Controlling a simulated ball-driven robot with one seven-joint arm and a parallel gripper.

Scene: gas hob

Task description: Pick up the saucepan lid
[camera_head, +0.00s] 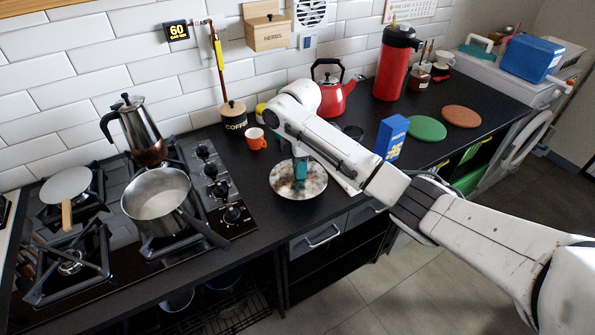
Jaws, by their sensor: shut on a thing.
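The saucepan lid (284,188) is a round, pale, brown-mottled disc at the middle of the counter, right of the hob. My gripper (300,177) points down onto its centre, with teal fingers shut on it; they cover the grip point. I cannot tell if the lid rests on the counter or is slightly above it. A steel saucepan (157,199) stands uncovered on the hob, its dark handle towards the lower right.
A moka pot (146,135) and a small pan (68,186) are on the hob. Green (427,128) and brown (461,116) discs lie right.

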